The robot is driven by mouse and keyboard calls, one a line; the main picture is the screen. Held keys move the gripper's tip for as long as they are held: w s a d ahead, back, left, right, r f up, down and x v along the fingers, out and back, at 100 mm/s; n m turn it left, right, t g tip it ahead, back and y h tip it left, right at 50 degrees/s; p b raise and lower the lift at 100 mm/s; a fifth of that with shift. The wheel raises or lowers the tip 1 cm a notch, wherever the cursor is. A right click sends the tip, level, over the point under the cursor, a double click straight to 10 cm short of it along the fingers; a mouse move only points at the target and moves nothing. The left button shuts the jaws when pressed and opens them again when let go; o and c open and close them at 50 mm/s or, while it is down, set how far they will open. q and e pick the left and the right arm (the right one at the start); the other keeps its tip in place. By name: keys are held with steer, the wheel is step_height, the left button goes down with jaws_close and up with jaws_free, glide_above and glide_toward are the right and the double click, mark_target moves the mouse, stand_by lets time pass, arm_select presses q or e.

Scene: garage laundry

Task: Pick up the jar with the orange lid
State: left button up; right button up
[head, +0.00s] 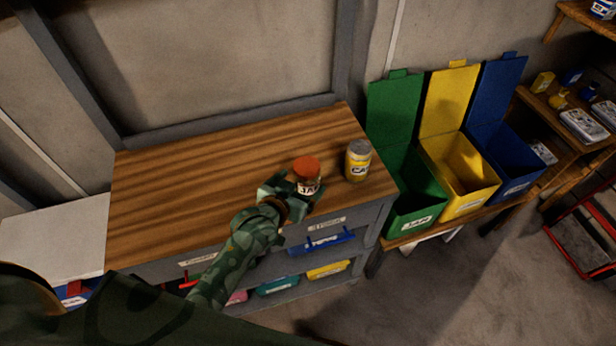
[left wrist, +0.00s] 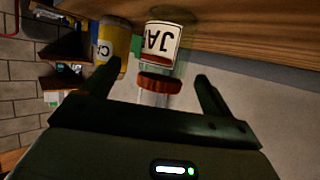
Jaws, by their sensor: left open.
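The jar with the orange lid (head: 307,170) stands upright on the wooden worktop, near its front right part. In the left wrist view the jar (left wrist: 161,52) appears upside down, with its white label and orange-red lid in line with the space between my fingers. My left gripper (head: 292,193) is right at the jar in the head view, on its near left side. In the left wrist view my left gripper (left wrist: 152,90) is open, one finger to each side of the lid. Whether a finger touches the jar I cannot tell. My right gripper is not in view.
A yellow jar with a grey lid (head: 358,160) stands close to the right of the orange-lidded jar. The wooden worktop (head: 190,185) is clear to the left. Green (head: 408,208), yellow (head: 462,190) and blue (head: 510,168) open bins stand to the right.

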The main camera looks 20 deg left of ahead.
arm_select(q)
steer(key=shift+w+f, duration=0.15)
steer(key=shift+w, duration=0.15)
steer(key=b+x, duration=0.1)
steer(key=x, duration=0.4)
steer(key=shift+a+f+b, duration=0.2)
steer(key=shift+b, duration=0.15)
steer(key=shift+r, duration=0.1)
steer(key=shift+c, duration=1.4)
steer(key=c, duration=0.9)
